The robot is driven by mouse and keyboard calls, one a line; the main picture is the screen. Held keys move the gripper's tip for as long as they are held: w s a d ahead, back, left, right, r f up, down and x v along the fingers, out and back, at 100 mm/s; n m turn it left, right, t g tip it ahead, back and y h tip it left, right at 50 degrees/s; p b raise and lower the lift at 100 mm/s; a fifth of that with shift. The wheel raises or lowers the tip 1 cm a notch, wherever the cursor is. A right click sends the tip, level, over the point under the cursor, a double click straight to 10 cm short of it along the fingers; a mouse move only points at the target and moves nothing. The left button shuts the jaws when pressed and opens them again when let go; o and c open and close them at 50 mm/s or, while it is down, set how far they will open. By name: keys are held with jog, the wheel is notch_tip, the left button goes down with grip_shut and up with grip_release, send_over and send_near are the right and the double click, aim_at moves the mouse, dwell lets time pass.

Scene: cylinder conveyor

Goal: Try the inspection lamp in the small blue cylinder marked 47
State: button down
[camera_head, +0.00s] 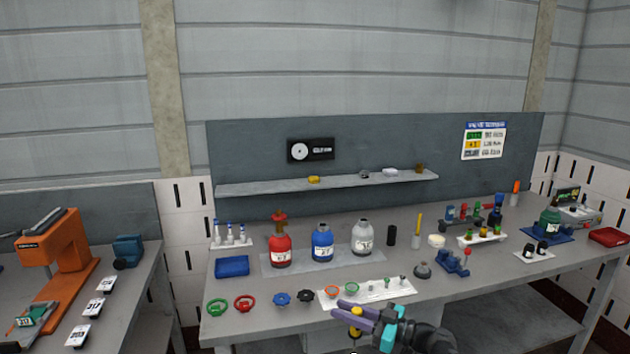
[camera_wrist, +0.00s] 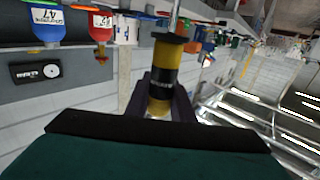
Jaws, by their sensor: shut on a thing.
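The small blue cylinder (camera_head: 322,243) stands upright on the workbench between a red cylinder (camera_head: 281,250) and a grey one (camera_head: 362,236). Its neck looks open at the top. In the wrist view, which is upside down, the blue cylinder (camera_wrist: 43,27) shows its 47 label at the upper left. My gripper (camera_head: 352,318) is at the bench's front edge, to the right of and nearer than the cylinders. It is shut on a yellow and black lamp (camera_wrist: 163,78) with a thin metal stem. The lamp is clear of the blue cylinder.
A white tray (camera_head: 380,291) with rings and small fittings lies between my gripper and the cylinders. Handwheels (camera_head: 282,298) lie along the front edge. A black cylinder (camera_head: 392,235) and yellow-topped stick (camera_head: 418,232) stand right of the grey cylinder. A shelf (camera_head: 260,186) runs behind.

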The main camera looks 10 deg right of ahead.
notch_tip(320, 180, down, 5)
jog(key=shift+a+f+b, duration=0.1)
jog(key=shift+f+b, duration=0.1)
jog(key=shift+b, duration=1.05)
jog(key=shift+a, duration=0.1)
